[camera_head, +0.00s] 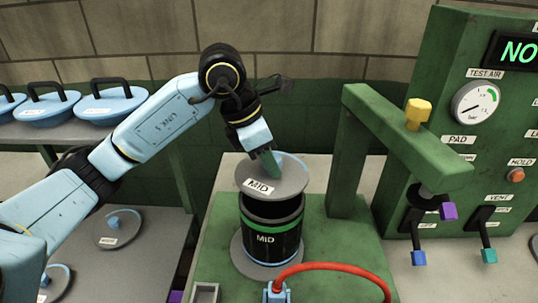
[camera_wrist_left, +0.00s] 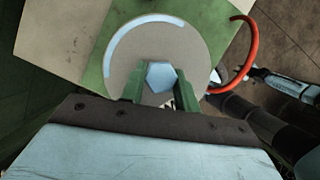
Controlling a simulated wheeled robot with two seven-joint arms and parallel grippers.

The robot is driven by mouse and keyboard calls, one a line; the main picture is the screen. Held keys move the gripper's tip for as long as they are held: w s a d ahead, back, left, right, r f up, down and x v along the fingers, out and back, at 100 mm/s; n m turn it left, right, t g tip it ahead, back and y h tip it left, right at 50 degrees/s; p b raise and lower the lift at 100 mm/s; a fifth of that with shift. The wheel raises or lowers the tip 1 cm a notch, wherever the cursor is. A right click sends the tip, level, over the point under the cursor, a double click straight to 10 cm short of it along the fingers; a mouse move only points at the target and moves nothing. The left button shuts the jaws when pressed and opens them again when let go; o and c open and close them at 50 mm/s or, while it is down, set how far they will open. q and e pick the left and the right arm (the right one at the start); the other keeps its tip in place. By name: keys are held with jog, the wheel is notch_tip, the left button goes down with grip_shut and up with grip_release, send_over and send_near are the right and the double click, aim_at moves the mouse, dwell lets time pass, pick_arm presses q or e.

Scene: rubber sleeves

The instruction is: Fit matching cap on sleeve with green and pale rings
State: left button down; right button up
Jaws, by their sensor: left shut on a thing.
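The black sleeve (camera_head: 262,239), marked MID with a green ring and a pale ring low down, stands upright on a grey round base on the green fixture. A grey disc cap (camera_head: 289,187), also marked MID, is over its top. My left gripper (camera_head: 268,164) is shut on the cap's pale blue knob, from above. In the left wrist view the gripper (camera_wrist_left: 160,86) pinches the hexagonal knob (camera_wrist_left: 160,75) at the cap's centre (camera_wrist_left: 190,52). The cap looks slightly above the sleeve's rim; contact is hard to tell.
A green press arm (camera_head: 405,135) with a yellow knob overhangs to the right. A panel with a gauge (camera_head: 478,103) and levers stands beyond. A red hose (camera_head: 335,268) curves in front of the sleeve. Other caps lie at left (camera_head: 118,228); blue lidded items (camera_head: 110,103) sit on a shelf.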

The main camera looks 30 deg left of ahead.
aim_at(265, 173)
pick_arm(q)
jog(key=shift+f+b, duration=1.05)
jog(key=shift+f, duration=0.55)
jog(key=shift+f+b, duration=0.9)
jog(key=shift+f, duration=0.15)
jog(key=c, duration=1)
grip_release()
jog(key=shift+o, duration=0.2)
